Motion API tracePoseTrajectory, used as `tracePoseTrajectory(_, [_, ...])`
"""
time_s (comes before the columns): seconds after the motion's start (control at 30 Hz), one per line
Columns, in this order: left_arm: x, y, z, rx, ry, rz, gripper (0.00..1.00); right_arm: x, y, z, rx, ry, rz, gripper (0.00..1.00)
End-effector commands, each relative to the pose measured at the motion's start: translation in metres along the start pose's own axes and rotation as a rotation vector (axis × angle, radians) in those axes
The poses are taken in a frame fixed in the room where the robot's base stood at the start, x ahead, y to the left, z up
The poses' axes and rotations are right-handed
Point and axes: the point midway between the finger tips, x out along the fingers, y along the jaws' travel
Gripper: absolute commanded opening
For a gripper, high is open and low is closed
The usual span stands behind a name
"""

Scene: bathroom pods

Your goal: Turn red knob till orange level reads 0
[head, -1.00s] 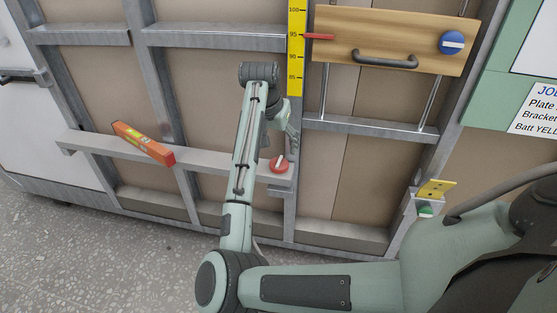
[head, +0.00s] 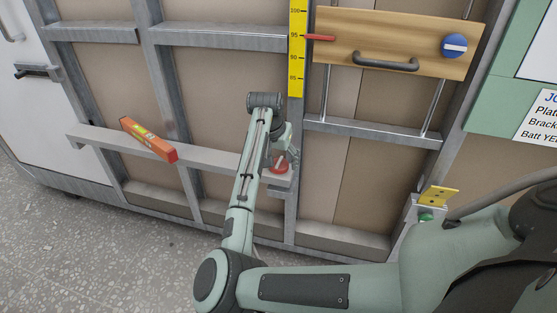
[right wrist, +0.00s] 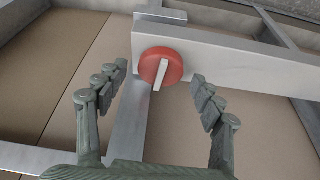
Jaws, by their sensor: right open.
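The orange level (head: 150,140) lies on a grey bar (head: 205,163) that slopes down to the right in the head view. Its vial is too small to read. The red knob (head: 279,166) with a white pointer is at the bar's right end, partly covered by my right gripper (head: 285,147). In the right wrist view the red knob (right wrist: 174,67) faces me, its white pointer near upright and leaning slightly. My right gripper's fingers (right wrist: 160,77) are open, one on each side of the knob; no contact shows. My left gripper is not in view.
A yellow scale (head: 297,60) and a wooden board (head: 395,40) with a dark handle and blue knob (head: 454,45) are above right. A yellow bracket (head: 438,195) with a green knob is at lower right. Grey frame rails surround the bar.

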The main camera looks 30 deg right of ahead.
Motion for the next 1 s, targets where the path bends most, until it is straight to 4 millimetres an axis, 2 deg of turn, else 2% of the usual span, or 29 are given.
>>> tracePoseTrajectory(0.27, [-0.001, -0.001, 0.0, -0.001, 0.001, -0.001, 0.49, 0.002, 0.0, 0.0, 0.0, 0.001, 0.0, 0.68])
tracePoseTrajectory(0.67, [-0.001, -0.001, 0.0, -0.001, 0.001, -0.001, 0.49, 0.002, 0.0, 0.0, 0.0, 0.001, 0.0, 0.19])
tracePoseTrajectory(0.93, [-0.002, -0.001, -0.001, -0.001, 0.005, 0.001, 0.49, 0.001, 0.0, -0.001, 0.021, 0.0, 0.01, 0.18])
tracePoseTrajectory(1.0, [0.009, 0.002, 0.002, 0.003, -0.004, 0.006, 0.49, 0.0, 0.0, -0.001, 0.041, 0.0, 0.02, 0.18])
